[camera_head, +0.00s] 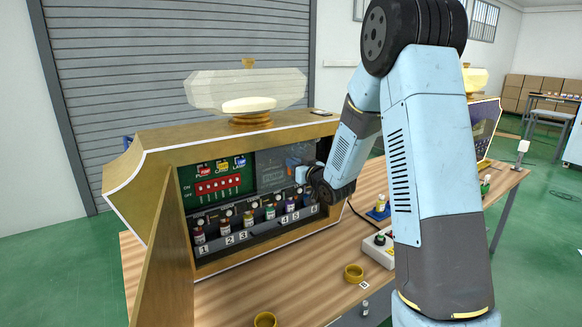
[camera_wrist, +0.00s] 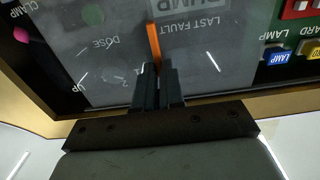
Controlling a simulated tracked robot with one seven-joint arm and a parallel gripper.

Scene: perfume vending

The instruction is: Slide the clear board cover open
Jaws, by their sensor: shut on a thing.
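The clear board cover (camera_head: 285,165) is a see-through panel in the cabinet's face, right of the uncovered green board (camera_head: 217,180) with its red switches. In the wrist view, the cover (camera_wrist: 115,75) lies over a grey display, whose lettering appears upside down. An orange handle strip (camera_wrist: 153,42) stands on it. My gripper (camera_wrist: 158,78) is shut on this orange strip, with one dark finger on each side. In the head view, my gripper (camera_head: 312,173) is at the right part of the cabinet face, and my wrist hides much of it.
Several numbered small bottles (camera_head: 248,217) stand in a row below the board. An open wooden door (camera_head: 165,255) stands at the cabinet's left. Yellow rings (camera_head: 354,272) and a white switch box (camera_head: 380,248) are on the wooden table (camera_head: 310,290) in front.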

